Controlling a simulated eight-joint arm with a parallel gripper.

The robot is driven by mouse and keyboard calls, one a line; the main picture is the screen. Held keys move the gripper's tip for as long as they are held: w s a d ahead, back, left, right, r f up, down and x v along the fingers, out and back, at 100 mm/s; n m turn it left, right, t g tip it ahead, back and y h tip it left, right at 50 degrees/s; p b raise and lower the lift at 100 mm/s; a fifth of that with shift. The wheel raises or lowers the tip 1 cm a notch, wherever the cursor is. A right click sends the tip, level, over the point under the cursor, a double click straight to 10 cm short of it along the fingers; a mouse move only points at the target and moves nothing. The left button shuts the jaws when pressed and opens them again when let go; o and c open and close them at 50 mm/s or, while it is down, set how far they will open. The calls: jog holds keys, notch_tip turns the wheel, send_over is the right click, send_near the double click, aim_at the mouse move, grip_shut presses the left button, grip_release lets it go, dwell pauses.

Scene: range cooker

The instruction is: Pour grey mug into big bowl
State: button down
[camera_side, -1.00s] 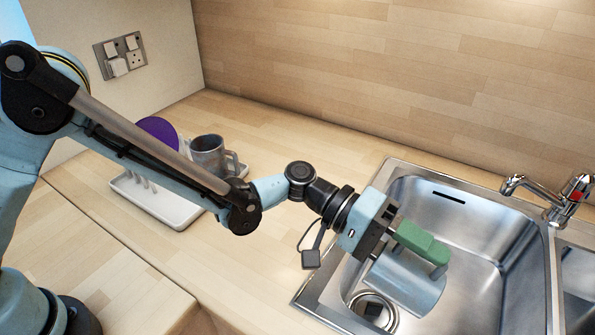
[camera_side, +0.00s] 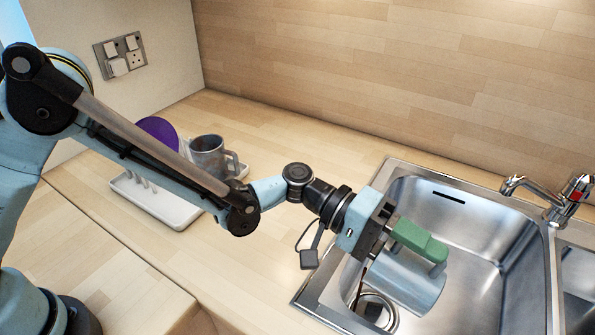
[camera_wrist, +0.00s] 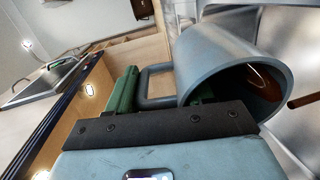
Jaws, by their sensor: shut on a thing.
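My gripper (camera_side: 418,241) is over the left side of the sink, with its green fingers shut on the handle of a grey mug (camera_side: 408,280). The mug is tipped well over, with its mouth toward the lower left in the side view. In the wrist view the mug (camera_wrist: 225,55) lies on its side between and beyond the fingers (camera_wrist: 160,97), and brown shows inside it. A thin brown streak (camera_side: 359,289) hangs below the mouth. I cannot clearly make out a big bowl; a round rim with a dark middle (camera_side: 375,311) shows below the mug.
The steel sink (camera_side: 490,255) has a tap (camera_side: 545,195) at its back right. A white dish rack (camera_side: 165,208) on the worktop holds a purple plate (camera_side: 157,130). Another grey mug (camera_side: 207,157) stands by it.

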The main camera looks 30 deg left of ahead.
aim_at(386, 246)
jog(key=shift+a+r+h, duration=0.2)
jog(key=shift+a+h, duration=0.1)
jog(key=shift+h, duration=0.1)
jog(key=shift+a+r+h, duration=0.15)
jog(key=shift+a+h, duration=0.1)
jog(key=shift+h, duration=0.15)
dwell(0.9)
jog(key=shift+w+a+r+h, duration=0.1)
jog(key=shift+a+h, duration=0.15)
jog(key=shift+h, duration=0.05)
jog(key=shift+a+r+h, duration=0.15)
jog(key=shift+a+h, duration=0.15)
jog(key=shift+h, duration=0.1)
dwell(0.9)
jog(key=shift+a+r+h, duration=0.1)
jog(key=shift+a+h, duration=0.25)
jog(key=shift+h, duration=0.05)
jog(key=shift+a, duration=0.1)
dwell(0.9)
jog(key=shift+a+h, duration=0.25)
jog(key=shift+h, duration=0.15)
jog(key=shift+a+r+h, duration=0.15)
jog(key=shift+a+h, duration=0.1)
jog(key=shift+h, duration=0.05)
jog(key=shift+w+a+h, duration=0.1)
jog(key=shift+a+h, duration=0.1)
jog(key=shift+h, duration=0.1)
dwell(1.0)
